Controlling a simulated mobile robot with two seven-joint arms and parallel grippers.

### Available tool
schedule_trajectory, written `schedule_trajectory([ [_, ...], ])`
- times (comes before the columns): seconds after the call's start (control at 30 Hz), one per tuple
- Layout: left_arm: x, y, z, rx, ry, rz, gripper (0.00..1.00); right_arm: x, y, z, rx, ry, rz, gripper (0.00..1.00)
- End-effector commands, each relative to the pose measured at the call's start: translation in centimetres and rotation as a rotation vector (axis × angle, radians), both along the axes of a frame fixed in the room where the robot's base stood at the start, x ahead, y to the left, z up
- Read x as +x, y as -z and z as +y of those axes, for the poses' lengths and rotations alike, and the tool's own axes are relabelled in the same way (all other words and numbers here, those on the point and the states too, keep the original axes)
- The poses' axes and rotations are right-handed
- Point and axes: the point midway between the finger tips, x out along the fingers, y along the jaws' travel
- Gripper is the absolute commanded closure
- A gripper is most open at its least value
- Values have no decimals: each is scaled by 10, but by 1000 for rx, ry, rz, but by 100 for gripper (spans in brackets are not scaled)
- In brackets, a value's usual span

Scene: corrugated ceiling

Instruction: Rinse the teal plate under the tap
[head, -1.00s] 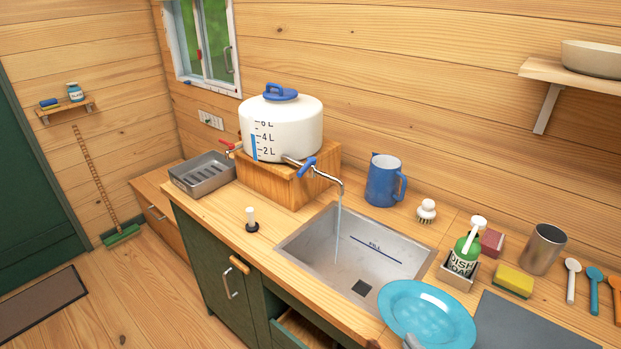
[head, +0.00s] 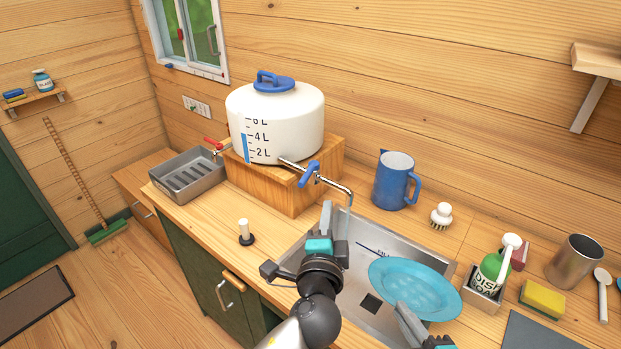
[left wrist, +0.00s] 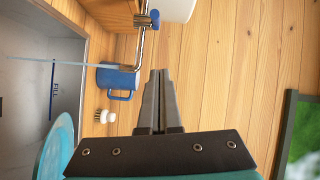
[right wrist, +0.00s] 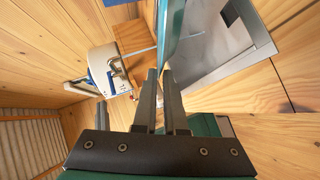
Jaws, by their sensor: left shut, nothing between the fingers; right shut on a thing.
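The teal plate (head: 415,287) is tilted over the right side of the sink (head: 440,258). My right gripper (head: 405,312) is shut on its near rim; the right wrist view shows the plate (right wrist: 173,28) nearly edge-on between the fingertips. The tap (head: 335,184) has a blue lever (head: 309,174) and a curved spout. A thin water stream (left wrist: 75,60) runs from it in the left wrist view, apart from the plate (left wrist: 56,150). My left gripper (head: 335,208) is shut and empty, in front of the spout, and hides part of the stream in the head view.
The white water tank (head: 275,120) stands on a wooden block. A blue jug (head: 396,181), a brush (head: 441,216), a soap bottle (head: 492,270), a yellow sponge (head: 542,298) and a metal cup (head: 575,262) stand behind and right of the sink. A grey drying tray (head: 188,175) is left.

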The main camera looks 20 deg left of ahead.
Motion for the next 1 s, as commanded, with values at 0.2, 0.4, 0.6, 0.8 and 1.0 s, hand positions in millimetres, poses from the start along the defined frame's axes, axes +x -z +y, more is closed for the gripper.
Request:
schedule_trajectory([
  [0.2,35,0,8,2,-2,-1,100,1,-6,0,1,-1,-7,100],
  [0.4,67,2,14,1,-3,0,100,1,-7,0,2,-1,-6,100],
  [0.6,90,5,25,3,-4,3,100,1,-9,0,2,-1,-6,100],
  [0.8,90,10,50,1,-2,2,100,1,-14,0,2,-1,-6,100],
  [1.0,90,12,57,-1,-1,1,100,1,-15,0,2,-1,-6,100],
])
